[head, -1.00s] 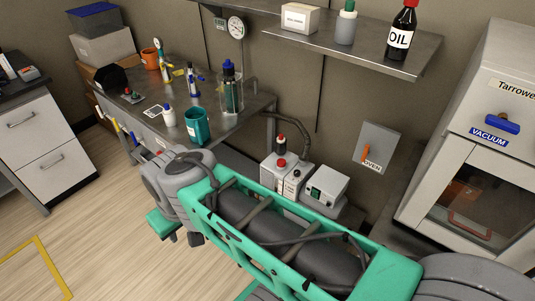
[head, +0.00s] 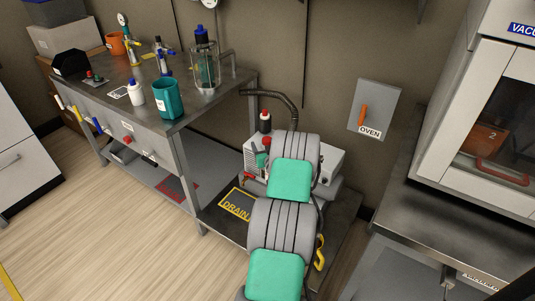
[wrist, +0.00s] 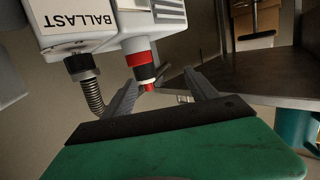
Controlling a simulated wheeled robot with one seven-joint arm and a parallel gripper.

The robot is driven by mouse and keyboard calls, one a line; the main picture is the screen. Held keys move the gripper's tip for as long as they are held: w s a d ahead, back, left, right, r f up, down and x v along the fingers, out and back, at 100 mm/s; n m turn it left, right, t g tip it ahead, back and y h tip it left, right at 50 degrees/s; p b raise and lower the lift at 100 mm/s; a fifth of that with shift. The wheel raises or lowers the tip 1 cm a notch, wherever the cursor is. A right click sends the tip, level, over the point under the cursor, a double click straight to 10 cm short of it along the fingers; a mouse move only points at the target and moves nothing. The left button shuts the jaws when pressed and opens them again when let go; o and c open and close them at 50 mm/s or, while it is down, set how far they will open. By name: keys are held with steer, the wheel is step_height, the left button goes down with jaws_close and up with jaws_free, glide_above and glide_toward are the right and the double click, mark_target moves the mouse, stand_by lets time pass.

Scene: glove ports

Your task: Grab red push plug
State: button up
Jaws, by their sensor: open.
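In the wrist view my gripper (wrist: 160,84) is open, with its two grey fingers pointing at the underside-up pump. A small red piece, likely the red push plug (wrist: 148,87), shows between the fingers, apart from them and just past a black ring. It sits by the end of a white cylinder with a red band (wrist: 142,60). Nothing is held. In the head view my arm covers most of the pump, and my gripper is largely hidden behind it. I cannot tell there which small red spot is the plug.
The pump (wrist: 95,22) with a BALLAST label and a ribbed hose is close to the left finger. A metal bench (head: 175,125) stands left of it. A grey box marked OVEN (head: 374,108) hangs on the wall; the vacuum oven (head: 440,140) stands at right.

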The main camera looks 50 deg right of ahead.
mark_target(267, 140)
steer(key=shift+s+d+f+m+h, duration=0.15)
steer(key=shift+s+d+f+h, duration=0.15)
steer(key=shift+d+f, duration=0.25)
steer(key=shift+s+d+f+m+h, duration=0.2)
steer(key=shift+s+d+f, duration=0.15)
steer(key=shift+d, duration=0.3)
steer(key=x, duration=0.2)
steer(key=b+x, duration=0.1)
steer(key=x, duration=0.3)
steer(key=shift+w+d+f, duration=0.2)
steer(key=shift+d+f, duration=0.1)
steer(key=shift+f, duration=0.05)
steer(key=c, duration=1.5)
steer(key=shift+o, duration=0.2)
steer(key=shift+r, duration=0.1)
